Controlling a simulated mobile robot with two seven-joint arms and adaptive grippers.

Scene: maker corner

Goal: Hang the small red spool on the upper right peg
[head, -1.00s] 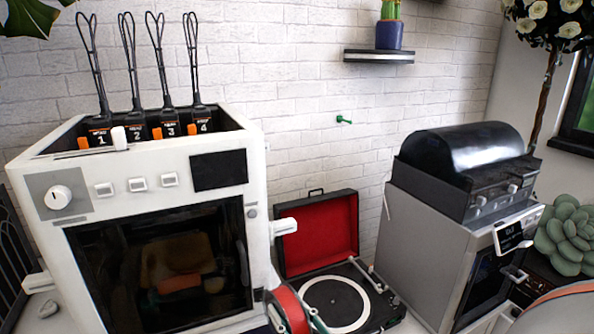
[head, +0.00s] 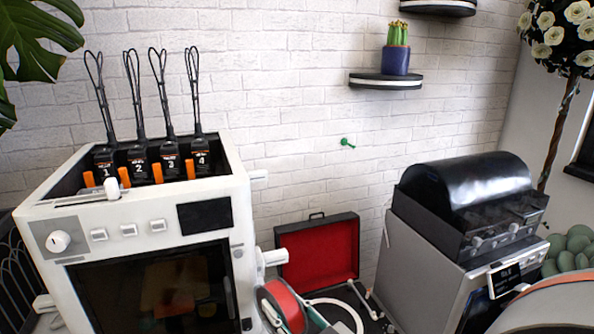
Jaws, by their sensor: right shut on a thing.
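The small red spool (head: 284,301), with a dark rim, is at the bottom centre of the head view, beside the right side of the white machine (head: 150,262). My right gripper (head: 290,316) is shut on it, partly cut off by the bottom edge. Two white pegs stick out from the machine's right side: an upper peg (head: 259,177) and a lower peg (head: 272,257). The spool appears below both, apart from the upper peg, which is bare. My left gripper is not in view.
An open red-lined record player (head: 318,254) stands behind the spool. A grey machine with a black domed top (head: 467,190) stands right. A green wall peg (head: 347,142) and a shelf (head: 385,81) with a cactus pot are on the brick wall.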

